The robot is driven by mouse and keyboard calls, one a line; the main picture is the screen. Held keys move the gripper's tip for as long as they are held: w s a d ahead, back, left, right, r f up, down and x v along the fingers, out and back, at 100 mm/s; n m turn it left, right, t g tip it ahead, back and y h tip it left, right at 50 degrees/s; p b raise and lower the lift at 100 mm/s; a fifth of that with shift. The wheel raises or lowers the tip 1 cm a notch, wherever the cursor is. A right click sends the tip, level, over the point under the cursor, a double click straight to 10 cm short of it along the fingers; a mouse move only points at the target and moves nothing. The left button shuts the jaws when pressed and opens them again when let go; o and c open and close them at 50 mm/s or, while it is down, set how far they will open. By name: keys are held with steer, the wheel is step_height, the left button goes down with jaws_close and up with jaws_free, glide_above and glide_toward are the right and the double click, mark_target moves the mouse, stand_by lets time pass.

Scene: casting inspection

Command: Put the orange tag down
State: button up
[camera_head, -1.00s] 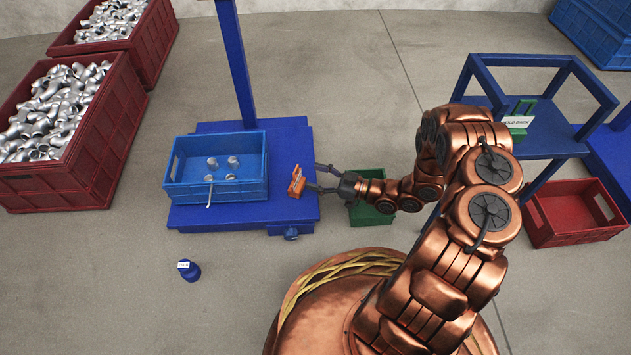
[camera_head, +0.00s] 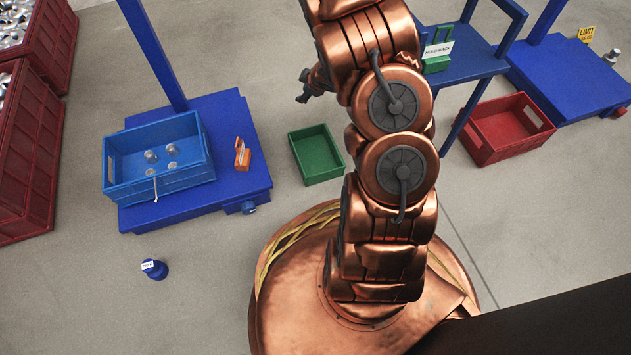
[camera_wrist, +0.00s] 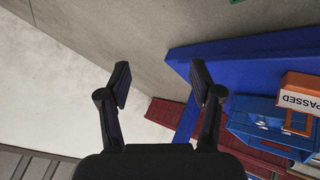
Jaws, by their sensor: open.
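The orange tag (camera_head: 242,154) sits on the blue platform (camera_head: 228,110), just right of the blue crate. In the wrist view the orange tag (camera_wrist: 301,101) is at the right edge, and its white face reads "PASSED". My gripper (camera_wrist: 160,85) is open with nothing between its fingers, apart from the tag. In the head view my arm hides most of the gripper; only a dark part of the wrist end shows left of the arm.
The blue crate (camera_head: 160,187) holds several metal castings. A green bin (camera_head: 316,155) stands on the floor right of the platform. A red crate (camera_head: 502,130) and a blue stand with a "HOLD BACK" sign (camera_head: 438,49) are at the right. A small blue weight-like object (camera_head: 154,270) is on the floor.

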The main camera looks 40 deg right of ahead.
steer(key=s+a+r+m+g+h, duration=0.1)
steer(key=s+r+m+g+h, duration=0.35)
steer(key=s+r, duration=0.85)
steer(key=s+a+r+m+g+y, duration=0.1)
steer(key=s+a+r+g+y, duration=0.1)
steer(key=s+a, duration=0.9)
steer(key=s+a+r+m+g+y, duration=0.2)
steer(key=s+a+r+g, duration=0.2)
steer(key=s+a+r, duration=0.3)
steer(key=s+a, duration=0.4)
steer(key=s, duration=0.4)
steer(key=shift+s+a+y, duration=0.3)
steer(key=shift+a+y, duration=0.05)
steer(key=shift+a, duration=0.05)
steer(key=shift+r, duration=0.1)
